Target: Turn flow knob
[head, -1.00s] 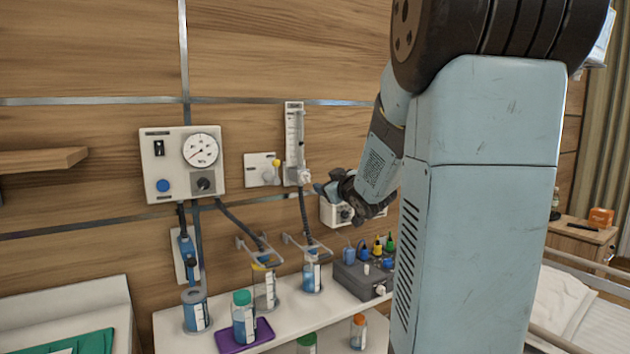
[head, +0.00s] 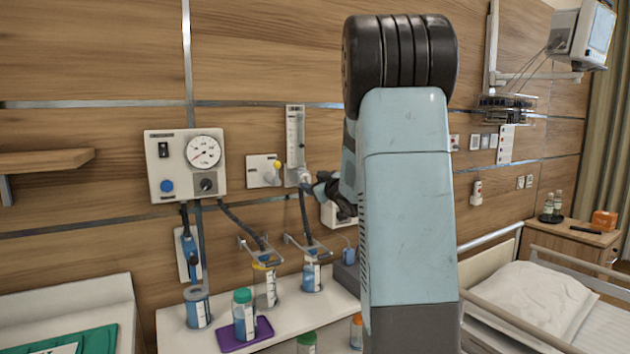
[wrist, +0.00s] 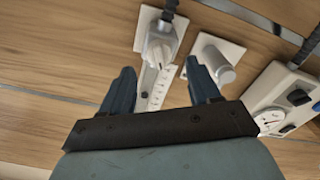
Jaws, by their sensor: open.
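The flowmeter (head: 295,135), a tall clear scaled tube on a white plate, is on the wood wall. Its pale flow knob (head: 304,178) is at the tube's lower end, above a dark hose. The knob also shows in the wrist view (wrist: 160,46), which sees the wall upside down. My gripper (head: 316,187) is just right of the knob in the head view, partly hidden by my arm. In the wrist view my gripper (wrist: 158,68) is open and empty, its fingers spread either side of the knob's line. The knob appears beyond the fingertips; I see no contact.
Beside the flowmeter is a wall plate (head: 258,170) with a yellow-tipped outlet. Left of it is a gauge panel (head: 182,165). Below, a white counter (head: 178,335) holds bottles and jars. A bed (head: 535,300) and bedside cabinet (head: 570,240) stand right.

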